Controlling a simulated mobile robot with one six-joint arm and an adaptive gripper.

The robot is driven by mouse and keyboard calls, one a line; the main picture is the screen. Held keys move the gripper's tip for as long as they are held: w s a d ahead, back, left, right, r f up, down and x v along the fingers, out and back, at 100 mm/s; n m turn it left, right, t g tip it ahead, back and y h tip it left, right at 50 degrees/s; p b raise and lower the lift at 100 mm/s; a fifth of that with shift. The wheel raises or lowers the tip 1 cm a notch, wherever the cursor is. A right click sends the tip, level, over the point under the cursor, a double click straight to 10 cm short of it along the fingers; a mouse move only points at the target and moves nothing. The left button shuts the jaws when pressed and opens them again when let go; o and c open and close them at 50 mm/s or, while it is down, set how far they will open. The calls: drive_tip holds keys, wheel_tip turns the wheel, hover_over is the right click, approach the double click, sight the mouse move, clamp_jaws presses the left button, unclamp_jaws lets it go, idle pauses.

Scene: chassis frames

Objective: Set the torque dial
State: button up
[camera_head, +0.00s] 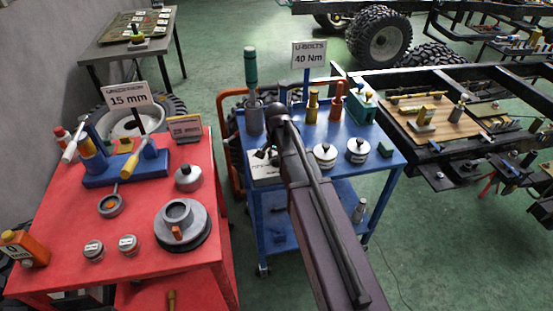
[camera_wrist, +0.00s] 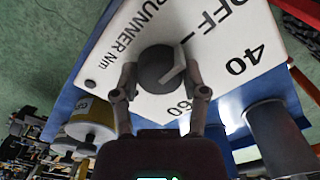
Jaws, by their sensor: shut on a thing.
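The torque dial is a dark round knob (camera_wrist: 155,66) on a white panel (camera_wrist: 225,75) marked "RUNNER Nm", OFF, 40 and 60. A pale pointer shows on the knob, but I cannot tell exactly which mark it meets. My gripper (camera_wrist: 160,76) has one finger on each side of the knob and is shut on it. In the head view the panel (camera_head: 262,172) lies at the left front of the blue cart, and my arm hides much of it and the knob. A sign (camera_head: 308,57) above the cart reads "U-BOLTS 40 Nm".
On the blue cart (camera_head: 385,150) stand a green-handled tool (camera_head: 251,66), two lidded silver pots (camera_head: 325,155) and several fittings. The chassis frame (camera_head: 450,80) is at the right.

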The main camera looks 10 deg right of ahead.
drive_tip(key=shift+s, duration=0.1)
drive_tip(key=o, duration=1.2)
drive_tip(key=shift+c, duration=0.2)
drive_tip(key=shift+m, duration=0.4)
